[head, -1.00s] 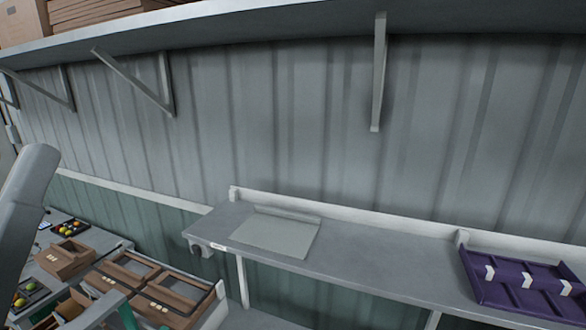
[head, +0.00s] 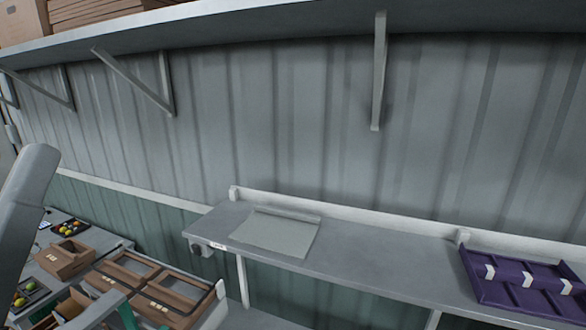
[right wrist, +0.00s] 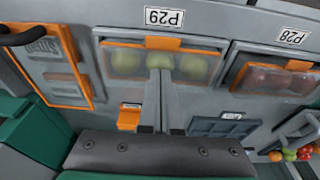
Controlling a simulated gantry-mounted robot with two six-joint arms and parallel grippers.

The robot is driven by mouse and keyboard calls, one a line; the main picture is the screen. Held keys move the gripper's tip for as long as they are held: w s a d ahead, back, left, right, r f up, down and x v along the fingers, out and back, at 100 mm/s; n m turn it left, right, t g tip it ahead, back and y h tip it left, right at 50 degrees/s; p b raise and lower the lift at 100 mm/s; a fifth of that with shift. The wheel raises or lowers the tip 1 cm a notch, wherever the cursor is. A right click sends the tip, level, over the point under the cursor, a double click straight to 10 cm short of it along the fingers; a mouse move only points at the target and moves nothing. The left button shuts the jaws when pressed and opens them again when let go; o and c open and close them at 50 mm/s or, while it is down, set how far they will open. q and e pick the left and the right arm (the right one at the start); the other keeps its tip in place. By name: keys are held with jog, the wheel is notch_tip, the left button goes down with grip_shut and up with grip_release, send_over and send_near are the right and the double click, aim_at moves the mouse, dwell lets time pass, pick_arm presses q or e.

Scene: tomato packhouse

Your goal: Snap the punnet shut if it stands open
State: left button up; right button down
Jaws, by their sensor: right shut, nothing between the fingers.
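In the right wrist view, an orange-edged container (right wrist: 155,62) with a clear window sits under the label P29. Several pale green round fruits show behind its window, and an orange tab lies at the middle of the edge near the label. The window looks flat across the fruits; I cannot tell whether it is latched. My right gripper (right wrist: 161,76) is shut and empty, its fingertips in front of the middle fruit; contact cannot be told. No punnet can be made out for certain in the head view. My left gripper is not in view.
A similar container (right wrist: 275,78) with red fruits sits under label P28. An orange-framed panel (right wrist: 55,70) stands at the left. In the head view, a grey shelf (head: 350,262) holds a flat grey sheet (head: 275,233) and a purple tray (head: 525,285). Brown boxes (head: 65,260) stand lower left.

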notch_tip(320, 180, up, 7)
jog(key=p, duration=0.6)
jog(key=shift+p, duration=0.4)
jog(key=shift+a, duration=0.1)
